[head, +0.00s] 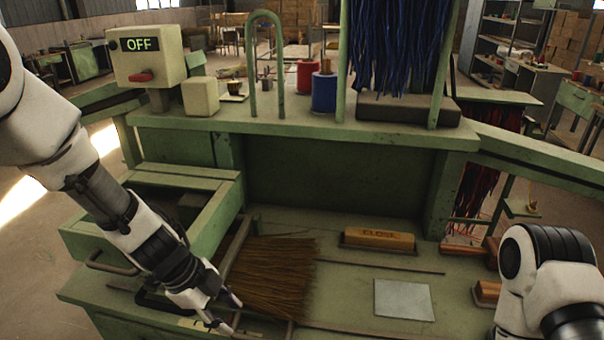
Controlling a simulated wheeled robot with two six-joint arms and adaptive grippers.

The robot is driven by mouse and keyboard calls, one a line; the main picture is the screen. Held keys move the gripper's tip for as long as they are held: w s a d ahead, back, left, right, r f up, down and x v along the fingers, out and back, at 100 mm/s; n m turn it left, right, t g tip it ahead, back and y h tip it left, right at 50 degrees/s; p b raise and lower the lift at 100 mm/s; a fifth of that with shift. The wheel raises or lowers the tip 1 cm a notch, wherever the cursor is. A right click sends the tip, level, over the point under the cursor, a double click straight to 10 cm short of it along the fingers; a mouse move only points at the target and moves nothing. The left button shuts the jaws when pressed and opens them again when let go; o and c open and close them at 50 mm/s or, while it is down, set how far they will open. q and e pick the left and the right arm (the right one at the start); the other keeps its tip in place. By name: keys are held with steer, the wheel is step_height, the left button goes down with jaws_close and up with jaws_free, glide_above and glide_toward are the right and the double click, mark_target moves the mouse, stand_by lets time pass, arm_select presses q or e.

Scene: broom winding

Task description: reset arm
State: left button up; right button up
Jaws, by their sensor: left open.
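My left gripper (228,312) is open at the lower left, over the front of the green workbench (345,262). Its fingers are just left of the brown broom bristles (272,276) that lie on the bench; I cannot tell whether they touch. Nothing shows between the fingers. My right arm comes in at the lower right, and its gripper is below the picture edge. A wooden block marked CLOSE (379,240) lies on the bench. A grey metal plate (404,299) lies flat in front of it.
A control box reading OFF (146,56) stands on the upper shelf (270,122). Red (306,77) and blue (324,91) spools stand right of a green hoop (254,65). Blue strands (398,45) hang at the back. An open green drawer (212,215) lies beside my left arm.

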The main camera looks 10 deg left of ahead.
arm_select(q)
steer(key=s+d+f+n+g+h, duration=0.1)
steer(key=s+d+f+n+g, duration=0.1)
steer(key=s+f+n, duration=0.6)
steer(key=s+d+f+n+g, duration=0.2)
steer(key=s+f+n+g, duration=0.1)
steer(key=s+f, duration=0.9)
steer(key=w+a+f+n+t+y, duration=0.1)
steer(key=a+f+n+t+y, duration=0.2)
steer(key=a+f+n+y, duration=0.2)
steer(key=a+n, duration=0.3)
steer(key=a, duration=0.1)
steer(key=shift+f+y, duration=0.3)
steer(key=shift+f, duration=0.05)
